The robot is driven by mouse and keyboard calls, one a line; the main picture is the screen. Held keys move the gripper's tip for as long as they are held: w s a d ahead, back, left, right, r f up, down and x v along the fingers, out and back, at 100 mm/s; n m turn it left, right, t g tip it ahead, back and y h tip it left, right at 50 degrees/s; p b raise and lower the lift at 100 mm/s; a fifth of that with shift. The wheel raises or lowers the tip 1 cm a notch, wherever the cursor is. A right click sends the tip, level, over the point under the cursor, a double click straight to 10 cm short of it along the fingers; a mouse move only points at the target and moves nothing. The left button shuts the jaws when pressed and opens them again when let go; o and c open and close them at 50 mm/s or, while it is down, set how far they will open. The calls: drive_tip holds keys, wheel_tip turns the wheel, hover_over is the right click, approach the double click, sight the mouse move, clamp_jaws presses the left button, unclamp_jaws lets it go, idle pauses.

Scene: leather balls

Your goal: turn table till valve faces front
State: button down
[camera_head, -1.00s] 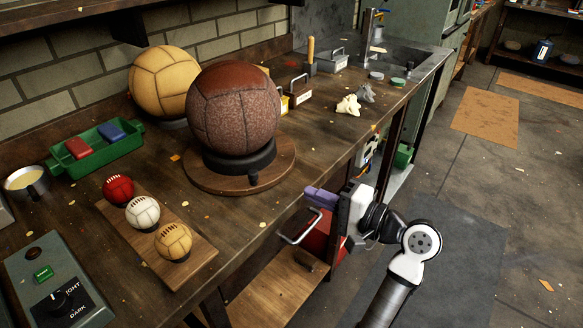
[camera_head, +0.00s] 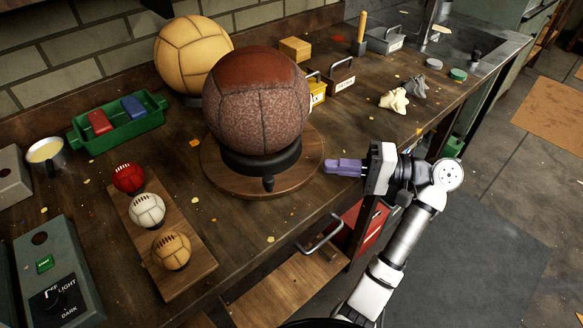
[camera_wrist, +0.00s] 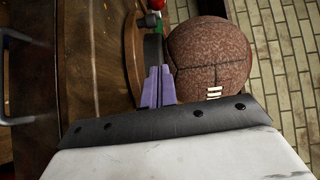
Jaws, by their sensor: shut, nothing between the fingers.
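A large brown leather ball (camera_head: 257,105) sits in a black ring stand on a round wooden turntable (camera_head: 222,181) on the bench. A small dark peg (camera_head: 268,183) sticks out at the stand's front. No valve shows on the ball in the head view. In the wrist view the ball (camera_wrist: 208,55) shows white lacing (camera_wrist: 214,92) on a side hidden from the head camera. My gripper (camera_head: 328,166) is shut and empty, its purple fingers beside the turntable's right edge. In the wrist view the fingers (camera_wrist: 160,72) point along the turntable (camera_wrist: 134,55); contact is unclear.
A tan ball (camera_head: 193,55) stands behind. A board (camera_head: 197,284) with three small balls, a green tray (camera_head: 118,140) and a control box (camera_head: 55,270) are left. Pale crumpled pieces (camera_head: 394,101) lie right. A drawer handle (camera_head: 322,236) juts out below the bench edge.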

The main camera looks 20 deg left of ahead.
sight(289, 185)
drive_tip(key=shift+s+a+p, duration=0.2)
drive_tip(key=shift+a+p, duration=0.25)
drive_tip(key=shift+a, duration=1.1)
drive_tip(key=shift+s+a+p, duration=0.2)
drive_tip(key=shift+a+p, duration=0.2)
drive_tip(key=shift+a, duration=1.15)
drive_tip(key=shift+s+a+f+p, duration=0.1)
drive_tip(key=shift+s+a+p, duration=0.2)
drive_tip(key=shift+s+a, duration=0.45)
drive_tip(key=shift+s+a+f+p, duration=0.1)
drive_tip(key=shift+s+a+p, duration=0.15)
drive_tip(key=shift+s+a, duration=0.5)
drive_tip(key=shift+s, duration=0.15)
